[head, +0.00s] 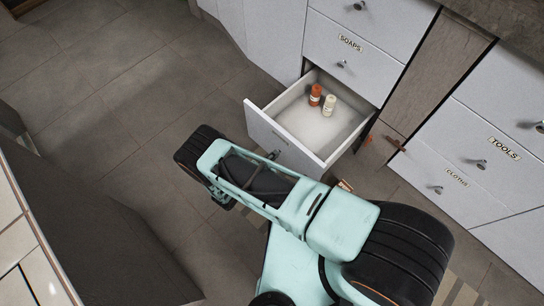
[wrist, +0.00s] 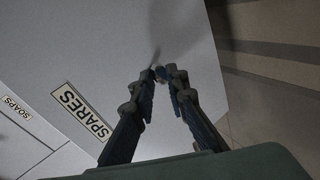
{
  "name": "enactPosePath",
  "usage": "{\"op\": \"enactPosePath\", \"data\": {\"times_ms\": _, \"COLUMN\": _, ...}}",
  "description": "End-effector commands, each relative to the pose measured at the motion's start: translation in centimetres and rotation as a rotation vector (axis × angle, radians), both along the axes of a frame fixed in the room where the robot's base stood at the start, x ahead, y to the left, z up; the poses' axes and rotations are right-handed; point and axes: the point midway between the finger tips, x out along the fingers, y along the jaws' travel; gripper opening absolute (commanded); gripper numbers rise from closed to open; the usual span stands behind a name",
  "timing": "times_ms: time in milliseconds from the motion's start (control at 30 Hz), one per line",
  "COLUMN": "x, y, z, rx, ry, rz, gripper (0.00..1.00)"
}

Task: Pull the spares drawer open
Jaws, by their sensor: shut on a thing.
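The spares drawer (head: 285,138) stands pulled out from the light grey cabinet in the head view, its inside showing. An orange-brown bottle (head: 315,95) and a cream bottle (head: 329,105) stand upright in it, towards the back. In the wrist view its front (wrist: 180,40) carries the SPARES label (wrist: 82,112). My gripper (wrist: 162,74) is at the drawer front, its fingertips close together and shut on the handle, which is mostly hidden by them. In the head view my arm covers part of the front and its label.
The soaps drawer (head: 345,55) above is closed. To the right, the tools drawer (head: 500,125) and cloths drawer (head: 445,175) are closed. Dark tiled floor (head: 130,100) lies free to the left. A dark cabinet side (head: 90,230) stands at lower left.

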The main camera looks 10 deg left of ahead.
Motion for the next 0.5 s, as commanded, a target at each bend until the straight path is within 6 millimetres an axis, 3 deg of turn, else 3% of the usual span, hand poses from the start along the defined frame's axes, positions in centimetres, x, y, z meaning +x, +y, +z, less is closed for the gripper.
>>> {"op": "enactPosePath", "data": {"times_ms": 200, "x": 0.03, "y": 0.03, "z": 0.02, "rx": 0.001, "ry": -0.001, "rz": 0.000, "gripper": 0.31}}
{"op": "enactPosePath", "data": {"times_ms": 500, "x": -0.20, "y": 0.18, "z": 0.15, "rx": 0.000, "ry": 0.000, "rz": 0.001, "gripper": 0.31}}
